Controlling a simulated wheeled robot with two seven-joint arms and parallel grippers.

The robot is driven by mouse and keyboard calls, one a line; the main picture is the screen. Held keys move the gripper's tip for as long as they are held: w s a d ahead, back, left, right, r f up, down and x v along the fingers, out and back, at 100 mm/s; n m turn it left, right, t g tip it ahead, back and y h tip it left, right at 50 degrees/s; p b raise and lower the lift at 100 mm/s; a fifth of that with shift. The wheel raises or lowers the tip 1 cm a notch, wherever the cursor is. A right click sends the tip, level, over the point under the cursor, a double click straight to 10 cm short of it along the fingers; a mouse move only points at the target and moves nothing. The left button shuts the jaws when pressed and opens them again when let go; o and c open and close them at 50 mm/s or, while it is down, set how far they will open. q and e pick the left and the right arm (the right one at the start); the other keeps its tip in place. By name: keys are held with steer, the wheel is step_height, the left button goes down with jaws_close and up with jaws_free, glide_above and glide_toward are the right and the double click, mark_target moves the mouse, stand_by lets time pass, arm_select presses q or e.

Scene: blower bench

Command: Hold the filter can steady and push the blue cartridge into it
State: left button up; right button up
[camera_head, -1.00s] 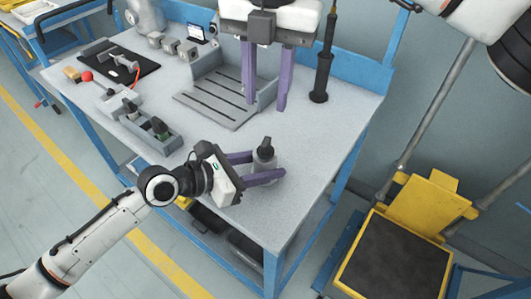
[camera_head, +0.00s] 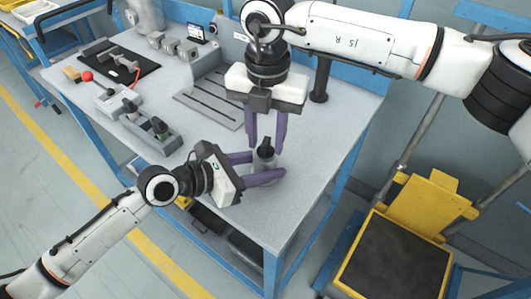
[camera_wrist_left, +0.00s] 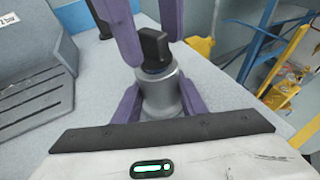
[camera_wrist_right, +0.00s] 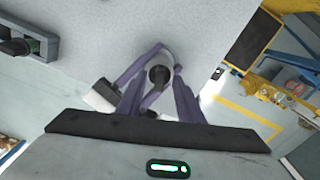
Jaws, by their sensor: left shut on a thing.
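The grey metal filter can (camera_head: 266,166) stands upright near the bench's front edge. My left gripper (camera_head: 264,168) is shut around its sides. A black handle (camera_head: 265,147) stands up from the can's mouth; in the left wrist view a thin bluish band shows beneath the handle (camera_wrist_left: 153,48). The rest of the cartridge is hidden, and its depth in the can cannot be told. My right gripper (camera_head: 266,135) is open, pointing down just above the can, its purple fingers on either side of the handle, with no clear grip. In the right wrist view the can (camera_wrist_right: 168,55) lies between the fingers.
A grey slotted plate (camera_head: 207,104) lies behind on the bench. A grey holder with dark-topped pieces (camera_head: 150,128) stands to the left. A black post (camera_head: 320,80) stands at the back right. The bench right of the can is clear.

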steer(key=shift+f, duration=0.1)
jaws_close()
step_height(320, 180, up, 27)
step_height(320, 180, down, 16)
steer(key=shift+a+r, duration=0.15)
steer(key=shift+r, duration=0.05)
stand_by(0.3)
